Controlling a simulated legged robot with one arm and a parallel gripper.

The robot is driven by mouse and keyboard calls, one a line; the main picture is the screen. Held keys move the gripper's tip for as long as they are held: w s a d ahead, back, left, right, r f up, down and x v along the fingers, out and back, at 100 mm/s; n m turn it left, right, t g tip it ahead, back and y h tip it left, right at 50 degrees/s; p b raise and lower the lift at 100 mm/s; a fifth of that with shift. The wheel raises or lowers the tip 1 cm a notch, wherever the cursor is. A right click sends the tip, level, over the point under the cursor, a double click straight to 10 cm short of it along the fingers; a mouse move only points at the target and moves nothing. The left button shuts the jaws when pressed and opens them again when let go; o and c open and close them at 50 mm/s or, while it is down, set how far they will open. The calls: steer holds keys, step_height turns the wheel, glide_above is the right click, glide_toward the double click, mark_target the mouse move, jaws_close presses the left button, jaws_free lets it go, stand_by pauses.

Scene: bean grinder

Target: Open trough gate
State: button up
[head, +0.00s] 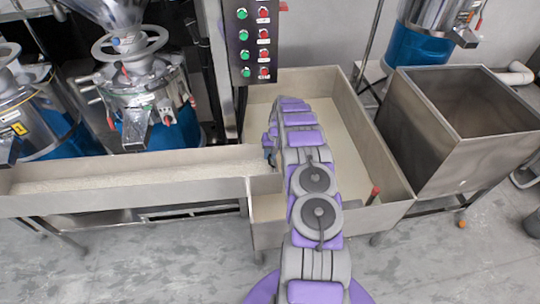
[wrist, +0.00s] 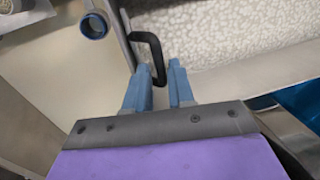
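The long metal trough (head: 120,178) runs in from the left and meets the square tank; pale material lies in it. In the wrist view, the pale lumpy material (wrist: 235,35) lies beyond a metal edge. A black bent handle (wrist: 148,42) stands at the trough's end, with its lower end between my fingertips. The gate plate itself is hard to make out. My gripper (wrist: 160,70) has two blue fingers, spread apart, with gaps visible around the handle. In the head view, my arm covers most of the trough end, and the handle cannot be made out.
The metal tank (head: 335,85) surrounds my arm, with a red-tipped lever (head: 374,194) at its right. A control panel (head: 252,42) stands behind. Grinders (head: 140,90) stand back left. A metal bin (head: 460,125) stands right. A round blue-rimmed opening (wrist: 93,26) shows in the wrist view.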

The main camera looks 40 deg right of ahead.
steer(key=shift+c, duration=0.4)
jaws_close()
stand_by(1.0)
